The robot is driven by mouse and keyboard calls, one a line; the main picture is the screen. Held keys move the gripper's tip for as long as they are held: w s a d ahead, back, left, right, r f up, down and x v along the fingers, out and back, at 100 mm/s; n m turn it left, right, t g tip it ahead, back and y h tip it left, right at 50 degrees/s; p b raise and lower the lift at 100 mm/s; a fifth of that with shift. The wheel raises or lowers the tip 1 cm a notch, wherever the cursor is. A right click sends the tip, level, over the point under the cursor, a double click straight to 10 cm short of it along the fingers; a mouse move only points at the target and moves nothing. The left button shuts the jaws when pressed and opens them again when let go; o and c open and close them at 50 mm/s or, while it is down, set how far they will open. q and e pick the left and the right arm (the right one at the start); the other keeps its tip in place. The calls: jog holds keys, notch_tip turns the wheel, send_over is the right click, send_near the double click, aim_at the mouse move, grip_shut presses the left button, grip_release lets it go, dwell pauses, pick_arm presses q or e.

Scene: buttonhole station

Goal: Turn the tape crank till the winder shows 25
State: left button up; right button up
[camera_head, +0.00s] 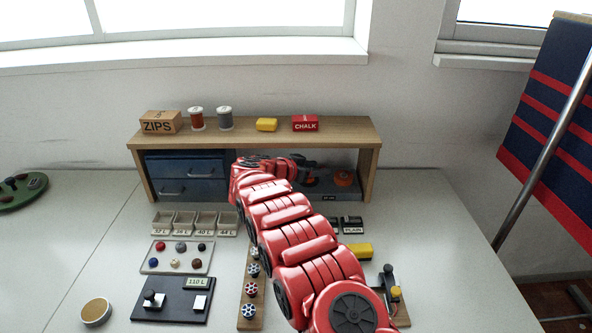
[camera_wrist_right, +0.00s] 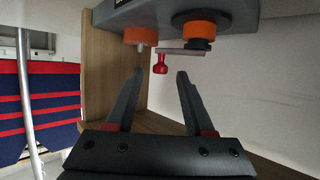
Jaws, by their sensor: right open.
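The tape winder (camera_head: 345,193) stands under the wooden shelf, a grey base with an orange reel (camera_head: 343,179) on its right. In the right wrist view the winder (camera_wrist_right: 262,10) appears tilted at the top, with two orange parts. Its crank (camera_wrist_right: 180,51) is a grey bar ending in a red knob (camera_wrist_right: 160,66). The winder's reading is not legible. My left gripper is not in view.
The wooden shelf (camera_head: 365,131) holds ZIPS and CHALK boxes, spools and a yellow block. Blue drawers (camera_head: 186,188) stand below its left side. Small bins (camera_head: 195,224), a button tray (camera_head: 178,257) and a dark board (camera_head: 172,311) lie left of my arm.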

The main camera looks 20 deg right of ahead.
jog(key=p+v, duration=0.8)
jog(key=v, duration=0.8)
jog(key=shift+s+a+r, duration=0.15)
jog(key=shift+s+a, duration=0.1)
